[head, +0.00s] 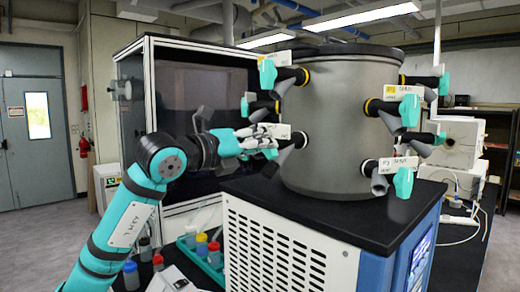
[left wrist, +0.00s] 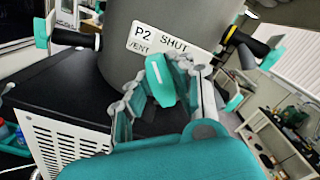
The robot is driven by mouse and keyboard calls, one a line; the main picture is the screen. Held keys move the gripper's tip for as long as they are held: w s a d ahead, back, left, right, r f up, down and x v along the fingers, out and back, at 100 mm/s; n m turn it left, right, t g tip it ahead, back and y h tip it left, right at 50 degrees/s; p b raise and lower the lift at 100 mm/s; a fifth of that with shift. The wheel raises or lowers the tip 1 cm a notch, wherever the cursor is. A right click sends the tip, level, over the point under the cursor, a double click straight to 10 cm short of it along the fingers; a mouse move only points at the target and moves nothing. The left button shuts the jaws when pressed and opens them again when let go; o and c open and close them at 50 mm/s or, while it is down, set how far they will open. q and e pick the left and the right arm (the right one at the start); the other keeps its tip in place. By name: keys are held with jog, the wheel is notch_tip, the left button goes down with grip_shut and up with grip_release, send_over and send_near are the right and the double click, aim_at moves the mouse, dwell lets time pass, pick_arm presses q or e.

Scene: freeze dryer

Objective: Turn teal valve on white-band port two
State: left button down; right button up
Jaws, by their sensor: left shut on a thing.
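The teal valve (left wrist: 160,80) of port two shows in the left wrist view as an upright, slightly tilted teal handle. The label (left wrist: 158,38) behind it reads P2, with VENT and SHUT. My left gripper (head: 262,142) is at the lower left port of the grey drum (head: 340,120) in the head view. In the left wrist view its fingers (left wrist: 167,82) are on both sides of the valve and shut on it. In the head view the fingers hide most of this valve, and its port band is hard to make out. My right gripper is not in view.
Other ports with teal valves surround the drum, including one above (head: 267,76) and one at lower right (head: 403,182). The drum stands on a black top (head: 330,215) over a white vented cabinet (head: 285,255). A dark-windowed enclosure (head: 195,100) stands behind my left arm.

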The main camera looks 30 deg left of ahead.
pick_arm(q)
jog(key=shift+d+m+b, duration=0.1)
jog(key=shift+m+b, duration=0.7)
jog(key=shift+m, duration=2.9)
jog(key=c, duration=1.2)
grip_release()
jog(key=shift+s, duration=0.1)
